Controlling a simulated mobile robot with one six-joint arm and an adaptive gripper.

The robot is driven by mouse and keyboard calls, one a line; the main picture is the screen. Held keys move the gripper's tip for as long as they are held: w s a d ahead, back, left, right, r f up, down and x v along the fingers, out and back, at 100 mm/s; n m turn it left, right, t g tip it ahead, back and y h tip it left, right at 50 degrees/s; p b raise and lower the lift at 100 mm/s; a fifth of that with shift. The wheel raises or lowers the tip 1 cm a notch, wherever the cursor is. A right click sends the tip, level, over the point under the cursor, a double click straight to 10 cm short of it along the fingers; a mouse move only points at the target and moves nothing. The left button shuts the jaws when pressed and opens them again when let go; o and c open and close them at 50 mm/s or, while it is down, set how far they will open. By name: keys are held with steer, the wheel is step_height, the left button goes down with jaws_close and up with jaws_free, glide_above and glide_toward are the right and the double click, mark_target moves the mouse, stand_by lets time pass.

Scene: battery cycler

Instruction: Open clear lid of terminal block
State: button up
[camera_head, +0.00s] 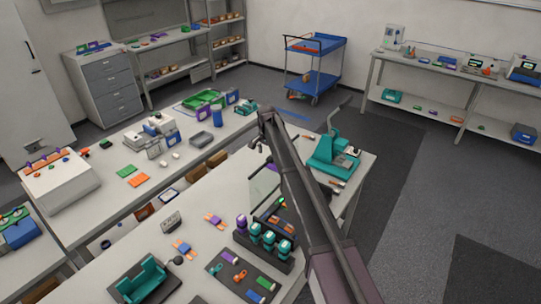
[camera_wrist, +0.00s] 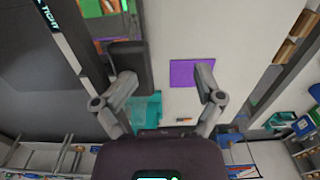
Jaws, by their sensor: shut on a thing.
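In the head view a clear upright panel, which looks like the lid (camera_head: 264,184), stands raised just left of my arm. At its foot a dark device, which looks like the terminal block (camera_head: 268,222), is partly covered by my arm and a cell rack. My gripper (camera_wrist: 166,82) shows in the wrist view with its two fingers well apart. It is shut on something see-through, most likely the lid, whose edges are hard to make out. A dark block (camera_wrist: 129,65) shows by the left finger and a purple patch (camera_wrist: 191,73) by the right.
A rack of teal and purple cells (camera_head: 262,246) stands just in front of the device. A teal machine (camera_head: 335,158) is behind, right of my arm. A teal holder (camera_head: 142,281) is at front left. Bare tabletop lies left of the panel.

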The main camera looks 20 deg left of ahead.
steer(key=w+a+r+p, duration=0.2)
steer(key=w+a+p, duration=0.1)
steer(key=a, duration=0.7)
steer(key=shift+w+a+r, duration=0.15)
steer(key=shift+w+r, duration=0.2)
steer(key=shift+w, duration=0.2)
stand_by(0.9)
steer(key=shift+r, duration=0.1)
stand_by(0.5)
